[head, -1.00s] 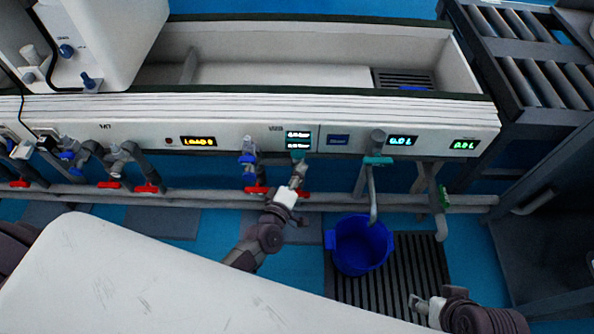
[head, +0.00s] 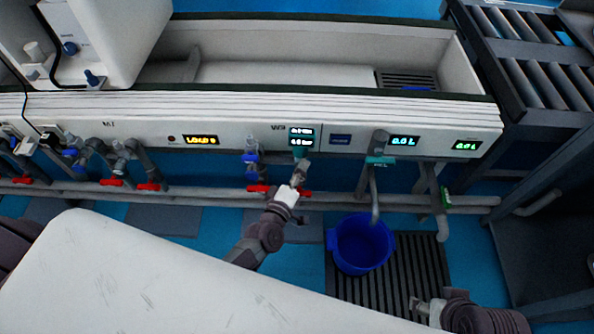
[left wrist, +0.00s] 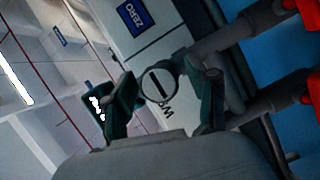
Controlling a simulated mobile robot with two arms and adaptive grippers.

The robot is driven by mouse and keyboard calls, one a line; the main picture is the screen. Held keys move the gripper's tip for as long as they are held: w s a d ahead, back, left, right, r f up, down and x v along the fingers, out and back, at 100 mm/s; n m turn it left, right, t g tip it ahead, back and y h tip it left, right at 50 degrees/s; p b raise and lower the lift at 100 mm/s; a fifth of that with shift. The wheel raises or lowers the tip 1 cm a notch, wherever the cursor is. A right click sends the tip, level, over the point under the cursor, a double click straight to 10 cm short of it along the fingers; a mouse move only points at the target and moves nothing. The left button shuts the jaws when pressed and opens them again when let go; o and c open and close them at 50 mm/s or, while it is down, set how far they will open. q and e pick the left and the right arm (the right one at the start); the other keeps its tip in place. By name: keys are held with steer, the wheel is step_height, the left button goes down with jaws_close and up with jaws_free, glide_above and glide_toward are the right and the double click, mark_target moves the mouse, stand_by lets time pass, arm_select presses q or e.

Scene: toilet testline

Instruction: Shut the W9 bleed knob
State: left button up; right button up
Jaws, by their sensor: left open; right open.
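The W9 station is marked on the white panel (head: 278,127) beside two small lit displays. A round grey knob (left wrist: 159,84) with a dark bar across its face shows in the left wrist view, beside a printed W. My left gripper (left wrist: 166,92) is open, with one finger on each side of the knob in that view; I cannot tell whether they touch it. In the head view my left gripper (head: 303,168) is just below the W9 displays and hides most of what is there; a little teal shows above it. My right gripper (head: 424,306) is open and empty at the lower right.
Grey pipes with red handles (head: 258,188) run under the panel. A blue bucket (head: 361,244) stands on a dark floor grate (head: 418,270). A teal-marked tap (head: 380,160) hangs above it. A blue ZERO label (left wrist: 132,17) is close by.

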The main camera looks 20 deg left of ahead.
arm_select(q)
steer(key=s+a+r, duration=0.1)
steer(key=s, duration=1)
steer(key=shift+s+r, duration=0.2)
steer(key=shift+s, duration=0.2)
steer(key=shift+a, duration=0.1)
